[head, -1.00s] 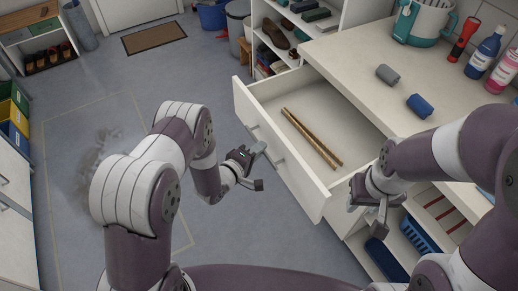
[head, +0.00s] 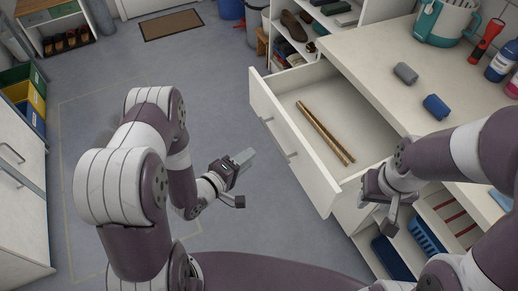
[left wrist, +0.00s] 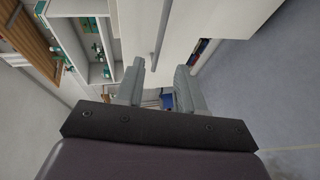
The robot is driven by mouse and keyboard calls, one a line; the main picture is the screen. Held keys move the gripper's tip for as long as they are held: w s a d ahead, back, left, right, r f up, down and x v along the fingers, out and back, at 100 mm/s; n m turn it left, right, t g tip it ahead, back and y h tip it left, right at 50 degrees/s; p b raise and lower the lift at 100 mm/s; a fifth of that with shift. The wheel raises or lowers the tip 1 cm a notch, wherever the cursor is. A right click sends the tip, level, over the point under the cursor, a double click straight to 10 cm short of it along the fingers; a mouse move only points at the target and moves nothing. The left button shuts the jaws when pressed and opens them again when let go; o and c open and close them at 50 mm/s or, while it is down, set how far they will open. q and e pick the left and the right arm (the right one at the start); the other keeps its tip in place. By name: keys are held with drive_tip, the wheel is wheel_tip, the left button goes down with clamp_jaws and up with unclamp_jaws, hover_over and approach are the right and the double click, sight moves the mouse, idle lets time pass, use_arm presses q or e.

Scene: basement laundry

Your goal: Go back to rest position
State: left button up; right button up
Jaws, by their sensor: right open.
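My left gripper (head: 241,158) hangs in the air to the left of the open drawer's front (head: 290,140), clear of its handle. In the left wrist view its two grey fingers (left wrist: 158,88) are spread apart with nothing between them. My right gripper (head: 376,198) is over the drawer's near right corner, beside the counter edge. It is open, and its fingertips are partly hidden by its own wrist. Nothing shows in its grasp.
The drawer holds two thin wooden sticks (head: 325,132). On the counter (head: 375,80) lie a grey roll (head: 405,73) and a blue roll (head: 436,107). A blue basket (head: 427,238) sits below. The floor left of the drawer is clear.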

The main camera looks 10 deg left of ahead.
use_arm(q)
drive_tip(key=shift+s+a+r, duration=0.15)
drive_tip(key=shift+s+a, duration=0.1)
drive_tip(key=shift+s, duration=0.3)
